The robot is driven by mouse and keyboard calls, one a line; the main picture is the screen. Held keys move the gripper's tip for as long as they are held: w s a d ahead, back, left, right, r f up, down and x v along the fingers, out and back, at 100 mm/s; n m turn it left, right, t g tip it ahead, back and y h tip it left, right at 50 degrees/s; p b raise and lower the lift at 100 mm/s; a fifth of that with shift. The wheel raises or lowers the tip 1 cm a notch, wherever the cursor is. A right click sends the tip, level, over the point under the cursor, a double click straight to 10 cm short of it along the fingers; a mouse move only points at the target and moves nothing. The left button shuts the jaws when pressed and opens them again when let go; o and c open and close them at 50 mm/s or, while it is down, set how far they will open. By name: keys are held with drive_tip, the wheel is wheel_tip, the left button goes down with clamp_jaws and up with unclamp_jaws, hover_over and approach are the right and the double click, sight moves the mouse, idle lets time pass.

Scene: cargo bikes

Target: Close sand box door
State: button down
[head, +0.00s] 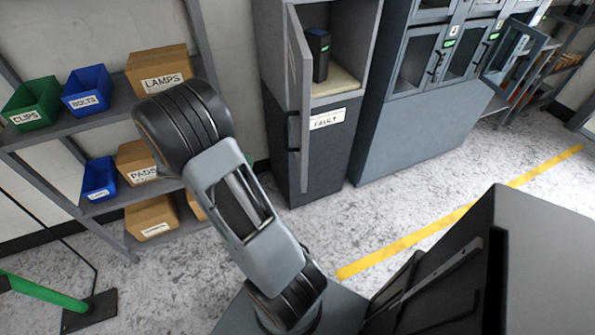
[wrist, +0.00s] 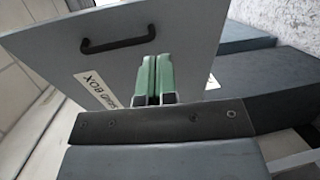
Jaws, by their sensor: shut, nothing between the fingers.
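The sand box door (wrist: 60,50) is a flat grey panel in the wrist view. It carries a dark bar handle (wrist: 118,44) and a white SAND BOX label (wrist: 92,88) that appears upside down. The panel stands tilted in the picture, and I cannot tell how far it is open. My gripper (wrist: 154,78) has green fingers that are shut together and empty. They overlap the panel's lower part, to the right of the label and below the handle. I cannot tell whether they touch it.
In the head view, a grey FAULT cabinet (head: 323,160) stands with its narrow door (head: 300,95) open and a black device (head: 318,55) inside. Shelves with bins and boxes stand left. Grey lockers (head: 425,105) stand right, one door open (head: 513,52). Speckled floor shows before them.

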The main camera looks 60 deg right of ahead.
drive_tip(key=s+d+f+g+h, duration=0.1)
drive_tip(key=s+d+f, duration=0.1)
drive_tip(key=s+d, duration=0.8)
drive_tip(key=shift+m, duration=0.3)
idle(0.4)
